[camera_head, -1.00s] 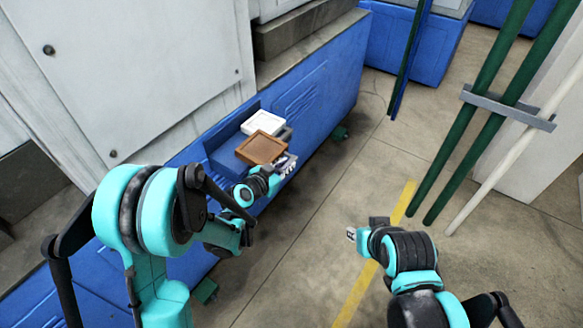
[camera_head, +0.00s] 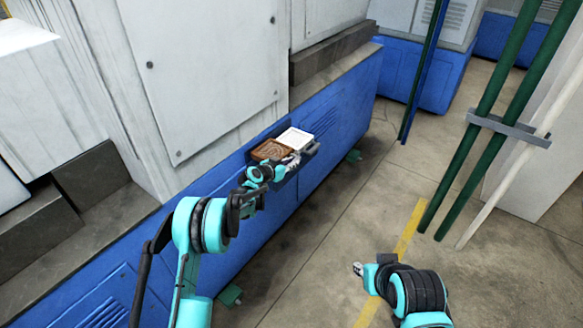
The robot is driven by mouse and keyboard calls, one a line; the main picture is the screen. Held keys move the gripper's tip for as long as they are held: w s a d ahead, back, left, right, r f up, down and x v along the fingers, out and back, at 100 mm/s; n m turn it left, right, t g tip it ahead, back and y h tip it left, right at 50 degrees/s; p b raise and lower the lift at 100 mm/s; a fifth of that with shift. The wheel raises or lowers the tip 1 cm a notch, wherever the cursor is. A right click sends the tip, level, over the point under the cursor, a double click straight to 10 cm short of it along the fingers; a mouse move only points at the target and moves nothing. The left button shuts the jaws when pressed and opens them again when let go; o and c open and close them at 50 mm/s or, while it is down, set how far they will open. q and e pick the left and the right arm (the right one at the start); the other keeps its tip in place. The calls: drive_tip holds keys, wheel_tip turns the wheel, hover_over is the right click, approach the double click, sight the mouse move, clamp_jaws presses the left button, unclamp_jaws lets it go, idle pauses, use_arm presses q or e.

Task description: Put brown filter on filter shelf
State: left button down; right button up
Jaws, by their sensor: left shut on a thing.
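The brown filter (camera_head: 270,150) is a flat, square, framed piece at the blue filter shelf (camera_head: 265,137) on the machine's side. It sits to the left of a white filter (camera_head: 295,138), close beside it. My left gripper (camera_head: 288,161) reaches in from the left and is shut on the brown filter's near edge. I cannot tell whether the filter rests fully on the shelf, as the gripper hides its front edge. My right gripper (camera_head: 358,268) is over the floor, away from the filters, too small to judge its fingers.
The grey and blue machine (camera_head: 205,80) rises behind the shelf. Green pipes (camera_head: 480,115) and a white pipe (camera_head: 505,190) stand at the right. The floor (camera_head: 340,205) between them is clear, with a yellow line (camera_head: 410,230).

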use_arm(q)
drive_tip(key=shift+f+b, duration=0.6)
drive_tip(key=shift+f, duration=0.75)
drive_tip(key=c, duration=1.4)
unclamp_jaws()
drive_tip(key=shift+o, duration=0.2)
drive_tip(key=v, duration=1.2)
drive_tip(key=shift+r, duration=0.1)
drive_tip(key=p+v, duration=0.1)
drive_tip(key=v, duration=1.1)
drive_tip(key=shift+w, duration=0.1)
